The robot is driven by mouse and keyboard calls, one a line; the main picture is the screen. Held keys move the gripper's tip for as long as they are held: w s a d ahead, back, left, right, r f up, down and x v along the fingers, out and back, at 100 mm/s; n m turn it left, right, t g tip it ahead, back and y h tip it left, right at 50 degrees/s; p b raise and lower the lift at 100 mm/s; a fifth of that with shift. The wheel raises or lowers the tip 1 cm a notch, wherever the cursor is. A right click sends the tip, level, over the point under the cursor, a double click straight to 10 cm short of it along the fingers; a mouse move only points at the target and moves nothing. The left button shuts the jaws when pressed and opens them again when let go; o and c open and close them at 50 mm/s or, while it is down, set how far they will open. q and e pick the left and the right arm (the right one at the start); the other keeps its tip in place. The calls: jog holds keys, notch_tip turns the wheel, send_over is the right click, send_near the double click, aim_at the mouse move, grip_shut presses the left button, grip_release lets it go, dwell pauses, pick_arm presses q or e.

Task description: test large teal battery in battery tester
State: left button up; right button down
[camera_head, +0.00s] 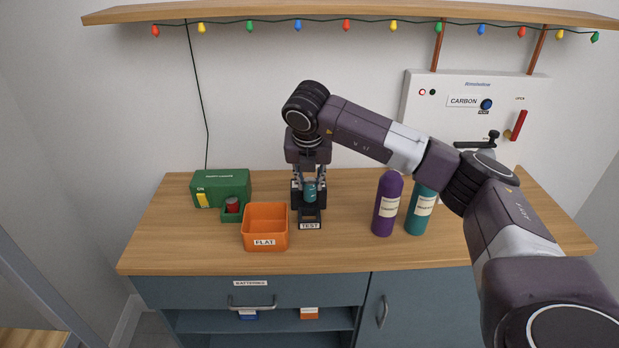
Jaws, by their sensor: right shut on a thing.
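The large teal battery (310,192) stands upright at the black battery tester (311,216), whose front carries a TEST label. My right gripper (310,183) points down from above and is shut on the teal battery's upper part. The fingers and wrist hide the battery's top and much of the tester behind it. I cannot tell whether the battery touches the tester's contacts. My left gripper is not in view.
An orange FLAT bin (265,245) stands just left of the tester. A green charger (221,190) with a red battery (233,205) is farther left. Purple (386,212) and teal (420,214) bottles stand right, under my right arm. The front middle counter is clear.

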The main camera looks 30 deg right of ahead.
aim_at(310, 195)
jog(key=shift+f+b, duration=0.65)
jog(key=shift+f, duration=0.7)
jog(key=shift+f+b, duration=0.45)
jog(key=shift+f, duration=0.45)
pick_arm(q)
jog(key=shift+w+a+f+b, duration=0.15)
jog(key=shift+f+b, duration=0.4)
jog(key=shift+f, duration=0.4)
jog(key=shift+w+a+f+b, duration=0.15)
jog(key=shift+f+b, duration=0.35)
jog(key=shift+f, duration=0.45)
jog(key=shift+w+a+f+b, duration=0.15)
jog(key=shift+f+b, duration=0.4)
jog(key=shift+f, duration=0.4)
pick_arm(e)
jog(key=shift+f, duration=1.75)
jog(key=c, duration=1.5)
grip_release()
jog(key=shift+c, duration=0.2)
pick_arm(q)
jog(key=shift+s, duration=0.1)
pick_arm(e)
jog(key=v, duration=1.2)
